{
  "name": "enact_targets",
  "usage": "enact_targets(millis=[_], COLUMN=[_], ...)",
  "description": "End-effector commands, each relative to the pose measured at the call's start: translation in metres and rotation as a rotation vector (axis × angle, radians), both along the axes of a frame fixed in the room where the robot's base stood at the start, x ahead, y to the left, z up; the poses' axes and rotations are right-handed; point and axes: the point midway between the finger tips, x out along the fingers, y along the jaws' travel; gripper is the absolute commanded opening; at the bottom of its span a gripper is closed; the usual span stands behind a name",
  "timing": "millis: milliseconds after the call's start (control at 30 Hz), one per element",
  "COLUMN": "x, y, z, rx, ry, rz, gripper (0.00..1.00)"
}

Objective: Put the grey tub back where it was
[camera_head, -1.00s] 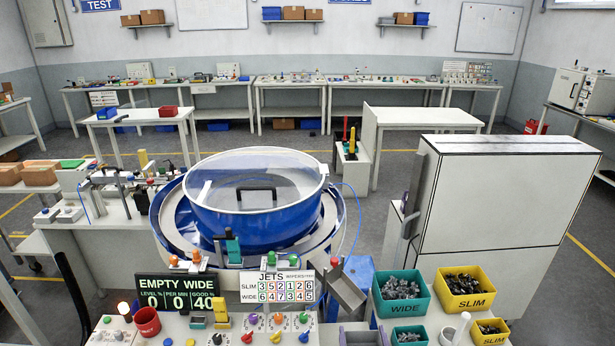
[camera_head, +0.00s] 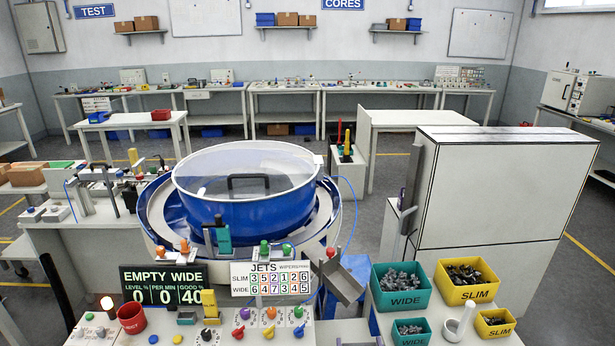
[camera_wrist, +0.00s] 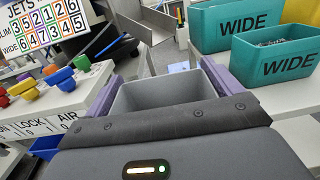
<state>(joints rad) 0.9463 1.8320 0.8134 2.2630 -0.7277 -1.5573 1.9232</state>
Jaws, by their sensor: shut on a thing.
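My gripper (camera_wrist: 170,85) is shut on the grey tub (camera_wrist: 160,97) in the wrist view, with a purple finger on its left and right sides. I look into the tub's open top, and the part of its inside that shows looks empty. Its lower part is hidden by my gripper's dark body. The tub is between the control panel (camera_wrist: 50,95) on the left and the teal WIDE bins on the right. I cannot make out the tub or my gripper in the head view.
In the head view, a teal WIDE bin (camera_head: 402,306) and a yellow SLIM bin (camera_head: 464,294), both holding parts, stand at the right. A tilted grey chute (camera_head: 340,283) is left of them. The blue feeder bowl (camera_head: 247,205) is behind. Knobs crowd the panel (camera_head: 258,337).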

Motion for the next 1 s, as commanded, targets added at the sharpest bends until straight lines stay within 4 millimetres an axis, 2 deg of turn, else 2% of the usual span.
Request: enact_targets(millis=[167, 300, 400, 1000], x=[-0.014, -0.033, -0.041, -0.043], y=[0.003, 0.002, 0.001, 0.000], z=[-0.021, -0.044, -0.052, -0.054], rx=[-0.004, -0.005, -0.002, 0.000], ry=[0.007, 0.005, 0.000, -0.001], rz=[0.001, 0.001, 0.001, 0.000], gripper=[0.67, 0.67, 0.67, 0.67])
